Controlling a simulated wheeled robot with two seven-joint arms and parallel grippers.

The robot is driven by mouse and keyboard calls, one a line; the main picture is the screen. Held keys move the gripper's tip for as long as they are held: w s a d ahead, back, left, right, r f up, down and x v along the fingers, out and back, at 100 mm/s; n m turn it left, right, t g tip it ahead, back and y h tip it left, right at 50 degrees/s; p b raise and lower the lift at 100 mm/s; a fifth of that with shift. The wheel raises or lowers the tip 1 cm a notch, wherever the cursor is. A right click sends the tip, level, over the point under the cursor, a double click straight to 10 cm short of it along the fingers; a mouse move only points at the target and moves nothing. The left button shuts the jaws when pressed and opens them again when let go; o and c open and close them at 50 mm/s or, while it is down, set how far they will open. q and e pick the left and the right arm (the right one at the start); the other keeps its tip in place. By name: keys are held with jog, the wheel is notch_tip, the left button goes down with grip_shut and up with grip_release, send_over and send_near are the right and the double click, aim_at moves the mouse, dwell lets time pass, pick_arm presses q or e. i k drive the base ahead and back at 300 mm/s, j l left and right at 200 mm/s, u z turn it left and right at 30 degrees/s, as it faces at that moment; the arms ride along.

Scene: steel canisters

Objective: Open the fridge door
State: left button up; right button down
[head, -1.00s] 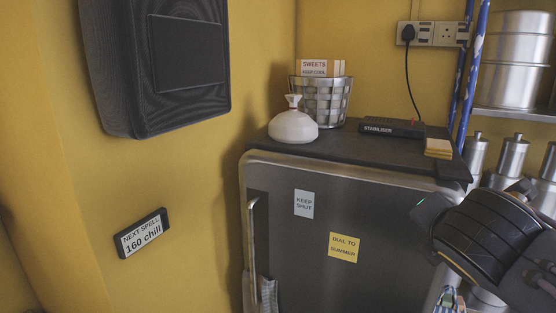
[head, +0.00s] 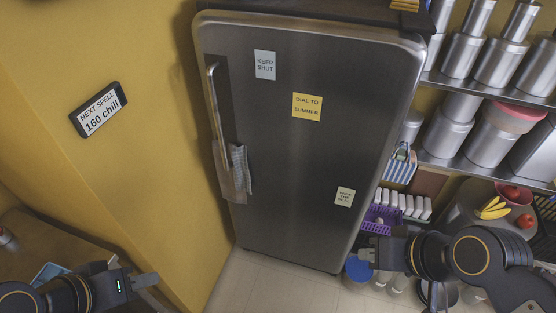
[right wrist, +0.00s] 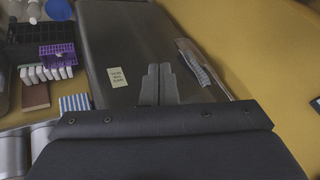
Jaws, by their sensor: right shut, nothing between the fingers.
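The dark steel fridge door (head: 290,150) is shut, with a vertical metal handle (head: 214,105) along its left edge. A grey checked cloth (head: 236,172) hangs over the lower part of the handle. The cloth also shows in the right wrist view (right wrist: 200,65), beside the door (right wrist: 125,40). My right gripper (head: 366,252) is shut and empty, near the door's lower right and well away from the handle. Its closed fingers (right wrist: 158,85) point toward the door face. My left gripper (head: 146,281) is low at the left, apart from the fridge; its finger gap is unclear.
A yellow wall with a sign (head: 99,109) stands left of the fridge. Steel shelves with canisters (head: 500,60) stand at the right. A purple basket (head: 380,219), a blue bucket (head: 358,268) and a fruit-topped container (head: 492,208) crowd the lower right. Tiled floor (head: 270,285) lies before the door.

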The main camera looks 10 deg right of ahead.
aim_at(307, 116)
jog(key=i+u, duration=0.15)
jog(key=i, duration=0.3)
jog(key=i+l+u, duration=0.2)
jog(key=i, duration=0.3)
